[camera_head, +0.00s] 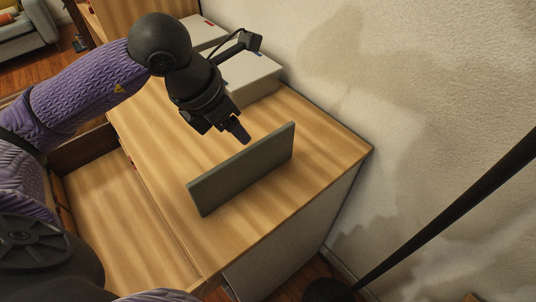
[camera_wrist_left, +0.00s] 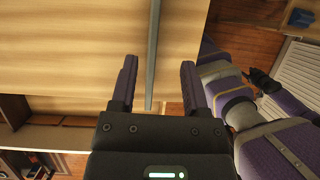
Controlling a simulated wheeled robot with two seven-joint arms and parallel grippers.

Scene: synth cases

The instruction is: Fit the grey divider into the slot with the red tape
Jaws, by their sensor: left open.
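The grey divider (camera_head: 242,170) stands upright on its long edge on the wooden cabinet top (camera_head: 225,255). In the left wrist view the divider (camera_wrist_left: 152,50) is a thin grey strip seen edge-on, in the gap between the two fingers. My left gripper (camera_head: 238,132) is open, above the cabinet top by the divider's far side in the head view; its two fingers also show in the wrist view (camera_wrist_left: 158,75). I cannot tell whether they touch the divider. An open drawer (camera_head: 92,150) is at the left. A small reddish mark shows on its inner edge; I cannot make out the slot clearly.
A pale box (camera_head: 252,78) lies at the back of the cabinet top, against the wall (camera_head: 430,90). The cabinet top is bare around the divider. A dark pole (camera_head: 440,210) slants across the right side. The cabinet's right edge drops to the floor.

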